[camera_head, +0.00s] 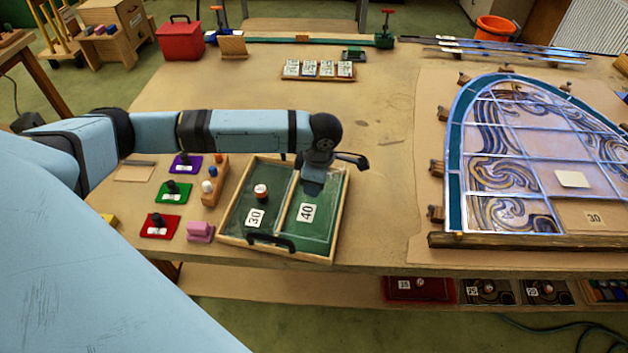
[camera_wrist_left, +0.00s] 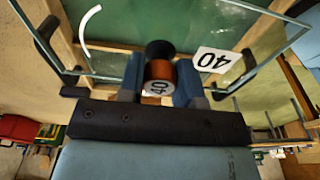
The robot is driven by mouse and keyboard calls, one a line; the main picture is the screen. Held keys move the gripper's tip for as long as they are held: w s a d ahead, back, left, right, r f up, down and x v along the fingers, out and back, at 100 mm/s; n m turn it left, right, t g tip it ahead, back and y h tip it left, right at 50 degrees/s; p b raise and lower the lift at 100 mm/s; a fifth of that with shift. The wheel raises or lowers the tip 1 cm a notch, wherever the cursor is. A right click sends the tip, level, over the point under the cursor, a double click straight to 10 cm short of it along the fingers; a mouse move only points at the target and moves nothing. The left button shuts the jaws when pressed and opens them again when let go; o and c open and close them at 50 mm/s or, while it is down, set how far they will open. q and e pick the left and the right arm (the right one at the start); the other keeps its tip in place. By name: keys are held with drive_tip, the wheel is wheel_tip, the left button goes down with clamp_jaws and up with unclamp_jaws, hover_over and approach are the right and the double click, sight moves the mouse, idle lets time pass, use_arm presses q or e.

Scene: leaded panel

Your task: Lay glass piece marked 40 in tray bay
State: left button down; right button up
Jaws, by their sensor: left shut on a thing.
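My left gripper (camera_head: 312,186) is over the right half of the wooden tray (camera_head: 292,256), at the bay marked 40. In the left wrist view my gripper (camera_wrist_left: 159,84) is shut on the brown knob (camera_wrist_left: 158,71) labelled 40. The knob belongs to a clear glass piece (camera_wrist_left: 115,62), whose pale edges show over the tray. The tray's 40 card (camera_wrist_left: 214,60) lies beside the knob in that view. I cannot tell whether the glass touches the bay floor. The left bay, marked 30, holds a knob (camera_head: 260,190). My right gripper is not in view.
Coloured pieces with dark knobs, such as the green one (camera_head: 173,190), lie left of the tray beside a wooden block (camera_head: 215,183). The leaded panel (camera_head: 530,160) lies at the right. Bare table separates it from the tray.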

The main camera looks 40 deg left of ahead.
sight(314, 200)
use_arm(q)
drive_tip(key=shift+f, duration=3.25)
drive_tip(key=c, duration=0.8)
unclamp_jaws()
drive_tip(key=shift+f, duration=0.15)
drive_tip(key=r, duration=0.4)
drive_tip(key=d+r, duration=0.1)
drive_tip(key=r, duration=0.7)
drive_tip(key=shift+w+d+r, duration=0.15)
drive_tip(key=shift+w+d, duration=0.05)
drive_tip(key=shift+w, duration=0.1)
